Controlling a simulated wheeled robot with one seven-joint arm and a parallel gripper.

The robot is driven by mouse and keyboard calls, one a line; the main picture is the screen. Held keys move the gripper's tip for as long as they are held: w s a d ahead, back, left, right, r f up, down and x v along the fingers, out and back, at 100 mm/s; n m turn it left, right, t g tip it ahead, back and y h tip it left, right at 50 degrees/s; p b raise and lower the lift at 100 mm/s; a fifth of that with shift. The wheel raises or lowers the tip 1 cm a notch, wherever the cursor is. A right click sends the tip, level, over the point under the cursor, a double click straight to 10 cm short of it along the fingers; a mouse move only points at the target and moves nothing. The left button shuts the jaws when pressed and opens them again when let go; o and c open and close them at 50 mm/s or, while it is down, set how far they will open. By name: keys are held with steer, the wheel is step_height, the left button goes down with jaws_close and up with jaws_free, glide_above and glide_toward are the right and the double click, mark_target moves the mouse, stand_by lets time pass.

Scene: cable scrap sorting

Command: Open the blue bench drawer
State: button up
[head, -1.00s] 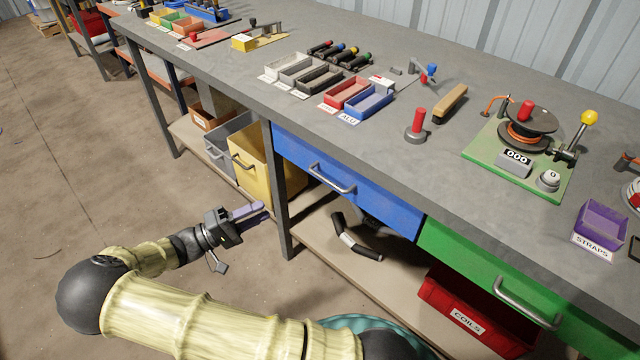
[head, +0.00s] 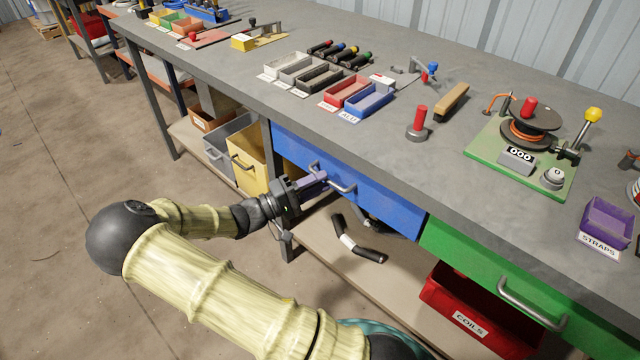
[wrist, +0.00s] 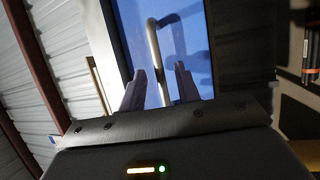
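The blue bench drawer (head: 385,200) is shut under the grey bench top in the head view. Its silver bar handle (head: 341,187) runs across the front. My gripper (head: 318,179) is at the left part of the handle, pointing at the drawer front. In the wrist view the two fingers of my gripper (wrist: 160,88) stand apart, with the handle (wrist: 155,55) showing between and beyond them and the blue drawer front (wrist: 190,45) behind. I cannot tell whether the fingertips reach past the bar. Nothing is held.
A green drawer (head: 490,275) with its own handle is to the right. A yellow bin (head: 249,158) and a grey bin (head: 222,145) stand left below the bench. A red COILS bin (head: 470,310) is on the lower shelf. A table leg stands close beside my gripper.

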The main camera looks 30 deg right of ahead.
steer(key=shift+d+r, duration=0.1)
steer(key=shift+d, duration=0.35)
jaws_close()
steer(key=shift+s+a, duration=0.1)
steer(key=shift+a, duration=0.05)
